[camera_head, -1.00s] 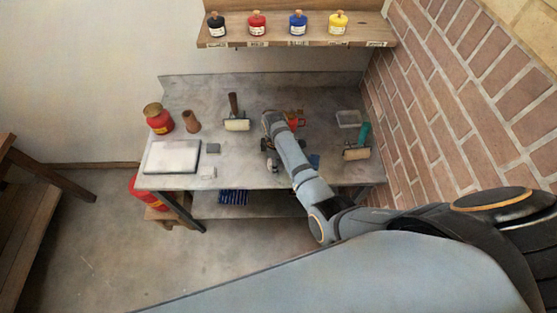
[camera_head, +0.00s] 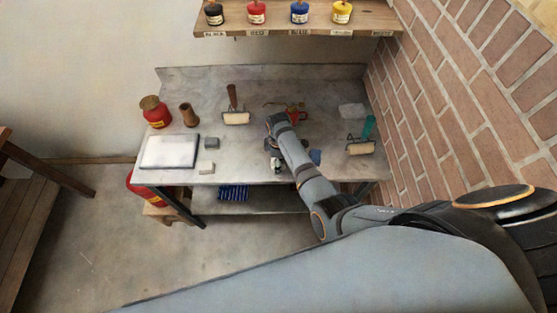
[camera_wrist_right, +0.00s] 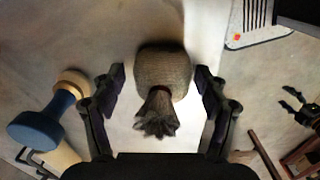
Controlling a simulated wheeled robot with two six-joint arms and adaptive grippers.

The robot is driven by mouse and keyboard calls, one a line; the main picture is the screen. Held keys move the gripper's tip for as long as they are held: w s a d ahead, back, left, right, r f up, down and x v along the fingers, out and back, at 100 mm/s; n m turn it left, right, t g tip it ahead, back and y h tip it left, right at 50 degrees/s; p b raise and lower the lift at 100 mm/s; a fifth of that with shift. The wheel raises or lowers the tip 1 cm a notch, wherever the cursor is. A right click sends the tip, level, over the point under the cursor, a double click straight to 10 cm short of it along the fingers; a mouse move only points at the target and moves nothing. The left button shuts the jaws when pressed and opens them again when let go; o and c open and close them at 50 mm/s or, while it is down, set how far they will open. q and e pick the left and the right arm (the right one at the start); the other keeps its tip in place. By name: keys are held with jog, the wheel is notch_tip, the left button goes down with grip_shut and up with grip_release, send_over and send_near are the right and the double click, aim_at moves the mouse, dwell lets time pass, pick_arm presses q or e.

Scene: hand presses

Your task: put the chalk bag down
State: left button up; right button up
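The chalk bag (camera_wrist_right: 163,72) is a round brown woven bag with a gathered, tied neck. In the right wrist view it sits between the fingers of my right gripper (camera_wrist_right: 160,92). The fingers are open, with a gap on each side of the bag, and the neck points towards the palm. It appears to rest on the pale bench surface. In the head view my right gripper (camera_head: 277,160) is low over the front middle of the grey bench (camera_head: 245,160), and I cannot make out the bag there.
A white slab (camera_head: 169,152), small blocks, a brayer (camera_head: 236,118) and a green-handled roller (camera_head: 362,146) are on the bench. A brick wall (camera_head: 450,90) bounds the right.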

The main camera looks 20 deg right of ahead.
jog(key=shift+s+r, duration=0.1)
jog(key=shift+r+b, duration=0.15)
jog(key=shift+b, duration=0.35)
notch_tip(320, 180, up, 4)
jog(key=p, duration=0.5)
jog(key=shift+r, duration=0.15)
notch_tip(320, 180, up, 5)
jog(key=shift+d+r, duration=0.1)
jog(key=shift+r, duration=0.05)
pick_arm(q)
jog(key=r, duration=0.1)
jog(key=w+r, duration=0.1)
jog(key=r, duration=0.1)
jog(key=shift+w+a+r, duration=0.1)
jog(key=shift+a+r, duration=0.1)
jog(key=shift+r, duration=0.1)
pick_arm(e)
jog(key=shift+r, duration=0.45)
pick_arm(q)
jog(key=shift+d, duration=0.1)
